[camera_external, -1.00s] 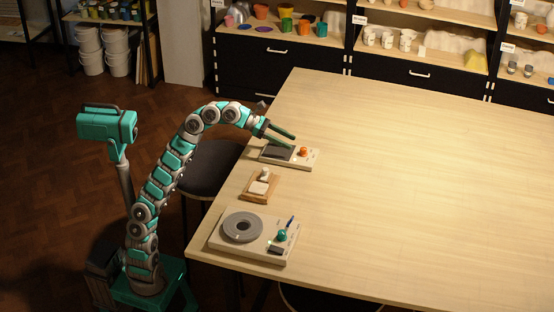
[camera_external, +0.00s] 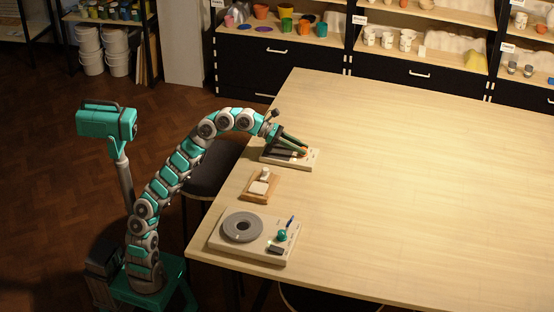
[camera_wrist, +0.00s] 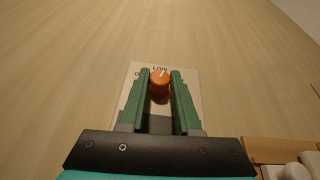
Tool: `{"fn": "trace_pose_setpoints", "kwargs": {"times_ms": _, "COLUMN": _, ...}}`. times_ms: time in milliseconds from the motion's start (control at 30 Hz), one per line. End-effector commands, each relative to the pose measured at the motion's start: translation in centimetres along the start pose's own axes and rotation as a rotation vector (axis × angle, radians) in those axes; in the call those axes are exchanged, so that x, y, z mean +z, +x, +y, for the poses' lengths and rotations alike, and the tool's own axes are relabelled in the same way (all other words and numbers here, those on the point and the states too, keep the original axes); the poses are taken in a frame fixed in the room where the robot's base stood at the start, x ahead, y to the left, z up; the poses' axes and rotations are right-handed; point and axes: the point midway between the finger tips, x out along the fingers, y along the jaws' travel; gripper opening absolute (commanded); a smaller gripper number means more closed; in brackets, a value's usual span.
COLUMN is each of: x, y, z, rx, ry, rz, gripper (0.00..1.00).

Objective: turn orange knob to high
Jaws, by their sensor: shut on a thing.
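The orange knob (camera_wrist: 159,84) sits on a pale control box (camera_external: 311,162) at the table's left edge. In the wrist view, the two green fingers of my gripper (camera_wrist: 161,73) stand on either side of the knob and are shut on it. A pale pointer mark on the knob faces up toward a label that seems to read LOW, partly covered. Part of another label shows to its left; any label to the right is hidden by a finger. In the outside view, my gripper (camera_external: 304,150) reaches down over the box and mostly hides the knob.
A wooden board with a small white piece (camera_external: 260,187) lies just in front of the box. Nearer stands another device with a grey disc (camera_external: 242,226) and a teal knob (camera_external: 282,236). The table (camera_external: 420,160) is clear to the right.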

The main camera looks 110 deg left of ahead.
Motion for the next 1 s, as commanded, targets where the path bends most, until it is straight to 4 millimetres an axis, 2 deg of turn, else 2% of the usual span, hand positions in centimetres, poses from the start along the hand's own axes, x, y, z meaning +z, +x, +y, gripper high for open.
{"fn": "trace_pose_setpoints", "kwargs": {"times_ms": 33, "x": 0.00, "y": -0.01, "z": 0.00, "rx": 0.000, "ry": 0.000, "rz": 0.000, "gripper": 0.18}}
{"fn": "trace_pose_setpoints", "kwargs": {"times_ms": 200, "x": 0.01, "y": -0.01, "z": -0.01, "rx": 0.000, "ry": 0.000, "rz": 0.000, "gripper": 0.00}}
{"fn": "trace_pose_setpoints", "kwargs": {"times_ms": 667, "x": 0.11, "y": -0.06, "z": 0.10, "rx": -0.018, "ry": 0.006, "rz": 0.000, "gripper": 0.00}}
{"fn": "trace_pose_setpoints", "kwargs": {"times_ms": 1000, "x": 0.40, "y": -0.14, "z": 0.36, "rx": -0.158, "ry": 0.058, "rz": 0.005, "gripper": 0.00}}
